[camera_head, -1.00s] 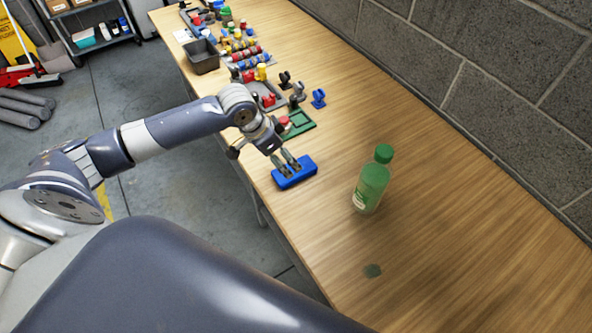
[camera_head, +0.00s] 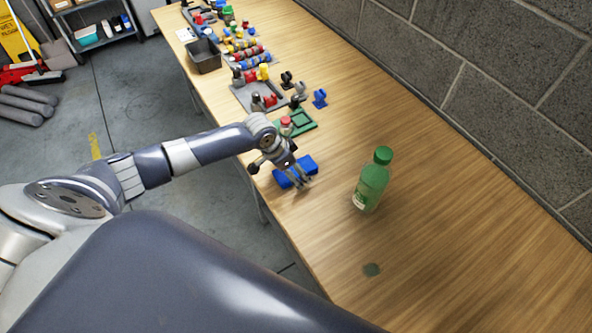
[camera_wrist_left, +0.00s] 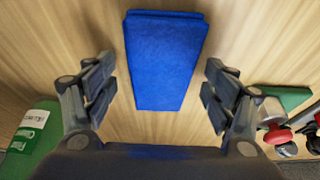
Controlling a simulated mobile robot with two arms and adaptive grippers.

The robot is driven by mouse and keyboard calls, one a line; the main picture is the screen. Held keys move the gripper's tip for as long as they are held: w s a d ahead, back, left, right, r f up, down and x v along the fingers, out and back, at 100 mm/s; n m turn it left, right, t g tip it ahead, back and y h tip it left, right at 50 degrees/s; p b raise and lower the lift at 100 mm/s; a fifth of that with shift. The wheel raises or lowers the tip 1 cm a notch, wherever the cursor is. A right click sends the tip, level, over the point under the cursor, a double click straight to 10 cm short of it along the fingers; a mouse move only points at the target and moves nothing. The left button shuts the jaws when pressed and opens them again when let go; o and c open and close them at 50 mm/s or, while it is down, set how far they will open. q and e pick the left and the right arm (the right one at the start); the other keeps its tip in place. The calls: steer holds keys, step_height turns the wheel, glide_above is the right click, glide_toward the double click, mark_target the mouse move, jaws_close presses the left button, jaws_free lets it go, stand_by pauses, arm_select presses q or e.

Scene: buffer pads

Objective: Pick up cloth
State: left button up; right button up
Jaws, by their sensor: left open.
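The blue folded cloth (camera_head: 290,172) lies flat on the wooden table near its left edge. It also shows in the left wrist view (camera_wrist_left: 165,60), lying lengthwise between the fingers. My left gripper (camera_head: 303,184) is over the cloth in the head view, covering part of it. In the left wrist view the gripper (camera_wrist_left: 158,85) is open, with one finger on each side of the cloth and table showing between. Nothing is held. My right gripper is in no view.
A green frame (camera_head: 298,121), blue clip (camera_head: 320,98) and black bin (camera_head: 204,55) are farther back. The right side of the table is clear.

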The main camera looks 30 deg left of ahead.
mark_target(293, 171)
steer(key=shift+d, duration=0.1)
arm_select(q)
steer(key=c, duration=1.2)
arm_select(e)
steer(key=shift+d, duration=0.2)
arm_select(q)
steer(key=shift+o, duration=0.2)
steer(key=shift+r, duration=0.1)
steer(key=shift+r, duration=0.25)
steer(key=r, duration=0.1)
steer(key=b, duration=0.1)
steer(key=r, duration=0.1)
steer(key=shift+s+r, duration=0.25)
steer(key=shift+r, duration=0.1)
steer(key=s+d+r+b, duration=0.1)
steer(key=s+d+b, duration=0.1)
steer(key=s, duration=1.3)
steer(key=shift+d+r+b, duration=0.3)
steer(key=shift+d+b, duration=0.1)
steer(key=shift+d, duration=0.15)
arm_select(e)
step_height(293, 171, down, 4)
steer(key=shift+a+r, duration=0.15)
arm_select(q)
steer(key=shift+s, duration=0.1)
